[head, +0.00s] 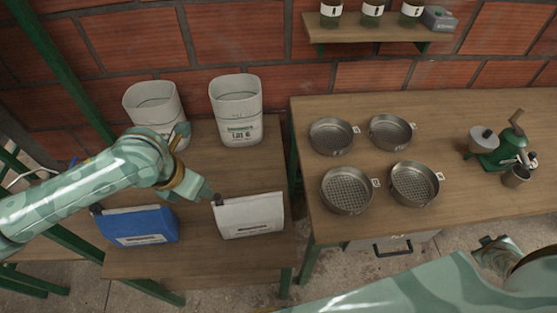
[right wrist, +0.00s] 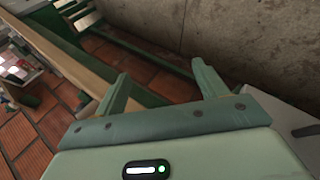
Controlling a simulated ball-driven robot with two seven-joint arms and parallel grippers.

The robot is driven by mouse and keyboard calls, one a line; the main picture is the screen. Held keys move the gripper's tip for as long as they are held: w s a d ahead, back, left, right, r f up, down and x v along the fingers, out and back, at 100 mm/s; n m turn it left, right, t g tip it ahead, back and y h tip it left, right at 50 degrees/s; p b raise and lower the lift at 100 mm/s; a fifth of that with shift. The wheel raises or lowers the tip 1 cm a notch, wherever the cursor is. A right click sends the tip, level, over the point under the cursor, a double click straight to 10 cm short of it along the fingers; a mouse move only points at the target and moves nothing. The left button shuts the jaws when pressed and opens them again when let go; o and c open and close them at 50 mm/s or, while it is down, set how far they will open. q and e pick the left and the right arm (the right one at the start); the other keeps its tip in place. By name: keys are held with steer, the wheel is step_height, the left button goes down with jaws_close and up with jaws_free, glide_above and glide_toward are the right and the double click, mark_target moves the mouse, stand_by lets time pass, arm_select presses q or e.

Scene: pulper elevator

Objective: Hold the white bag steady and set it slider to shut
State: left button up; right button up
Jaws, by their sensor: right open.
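The white bag (head: 250,217) stands on the left, lower table, with a label on its front. Its dark slider (head: 218,201) is at the left end of the top edge. My left gripper (head: 213,196) is right at that slider, at the bag's upper left corner. I cannot tell whether its fingers are apart or closed on the slider. My right gripper (right wrist: 162,92) is open and empty in the right wrist view, over the floor near a wall. In the head view my right gripper (head: 494,254) is at the lower right, far from the bag.
A blue bag (head: 141,225) stands left of the white bag, below my left arm. Two white bins (head: 236,110) stand behind. The right table (head: 450,113) holds several sieves (head: 346,190) and a green grinder (head: 505,147). A gap separates the tables.

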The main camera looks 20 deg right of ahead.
steer(key=w+d+r+h, duration=0.1)
steer(key=w+d+r, duration=0.1)
steer(key=d+r, duration=0.2)
steer(key=w+d+r+m, duration=0.1)
steer(key=w+d+r, duration=0.1)
steer(key=d+r, duration=0.2)
steer(key=w+d+r+t+h, duration=0.1)
steer(key=d+r, duration=0.3)
steer(key=shift+w+r+m+h, duration=0.3)
steer(key=shift+w+m, duration=0.1)
steer(key=w+a+r+m+t+y, duration=0.1)
steer(key=w+r+m, duration=0.3)
steer(key=w+r, duration=0.65)
steer(key=w+a+r+m+t, duration=0.2)
steer(key=w+r+m, duration=0.1)
steer(key=w+r, duration=0.75)
steer(key=w+a+f+n+g+y, duration=0.1)
steer(key=w+a+f+y, duration=0.15)
steer(key=a+f, duration=0.35)
steer(key=w+a+f+n+y, duration=0.1)
steer(key=w+a+f+y, duration=0.2)
steer(key=a, duration=0.6)
step_height(320, 180, up, 3)
steer(key=n+g+y, duration=0.4)
steer(key=n+g, duration=0.2)
steer(key=n, duration=1.6)
glide_above(276, 193)
steer(key=shift+h, duration=0.25)
step_height(276, 193, down, 15)
steer(key=shift+f, duration=0.1)
